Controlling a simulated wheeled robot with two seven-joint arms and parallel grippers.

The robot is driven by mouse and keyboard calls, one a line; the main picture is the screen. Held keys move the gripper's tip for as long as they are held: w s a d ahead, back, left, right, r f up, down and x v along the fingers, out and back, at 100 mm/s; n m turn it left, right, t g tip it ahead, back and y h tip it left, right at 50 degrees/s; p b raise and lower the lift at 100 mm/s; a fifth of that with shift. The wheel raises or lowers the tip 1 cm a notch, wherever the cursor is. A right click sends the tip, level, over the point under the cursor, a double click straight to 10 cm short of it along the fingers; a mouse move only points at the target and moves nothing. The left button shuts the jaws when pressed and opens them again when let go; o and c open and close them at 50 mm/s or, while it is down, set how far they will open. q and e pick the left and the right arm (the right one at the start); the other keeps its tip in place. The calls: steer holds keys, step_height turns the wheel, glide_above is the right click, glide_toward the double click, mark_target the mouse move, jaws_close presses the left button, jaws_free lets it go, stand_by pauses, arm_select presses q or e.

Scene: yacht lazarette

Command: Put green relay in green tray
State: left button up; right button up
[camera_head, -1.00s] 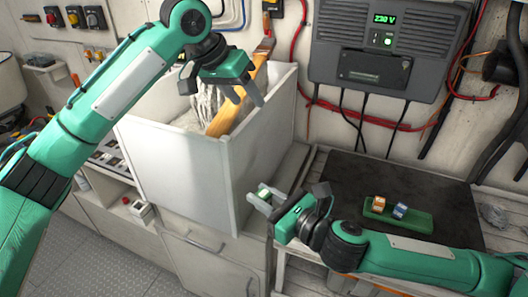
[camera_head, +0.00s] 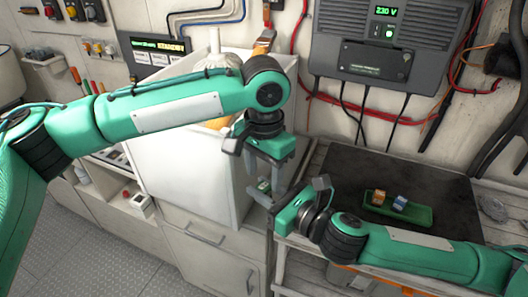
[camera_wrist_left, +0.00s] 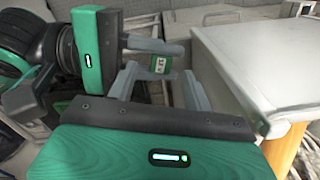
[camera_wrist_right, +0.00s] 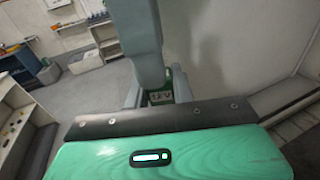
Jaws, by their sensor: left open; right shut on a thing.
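The green relay (camera_head: 264,186) is a small green and white block between the fingers of my right gripper (camera_head: 262,193), near the front right corner of the white bin. It also shows in the left wrist view (camera_wrist_left: 159,64) and in the right wrist view (camera_wrist_right: 160,97). My right gripper is shut on it. My left gripper (camera_head: 270,186) is open, pointing down, with its fingers close around the relay; I cannot tell whether they touch it. The green tray (camera_head: 415,214) lies on the dark mat at the right and holds an orange and white relay (camera_head: 378,197) and a blue and white relay (camera_head: 400,203).
The tall white bin (camera_head: 185,185) stands just left of my grippers. The dark mat (camera_head: 350,170) has free room around the tray. A grey inverter box (camera_head: 385,45) hangs on the wall, with red and black cables below it.

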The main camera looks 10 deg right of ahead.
mark_target(264, 186)
arm_select(q)
steer(key=shift+f, duration=2.8)
steer(key=shift+c, duration=0.4)
steer(key=c, duration=1)
arm_select(e)
steer(key=o, duration=1)
steer(key=shift+o, duration=0.2)
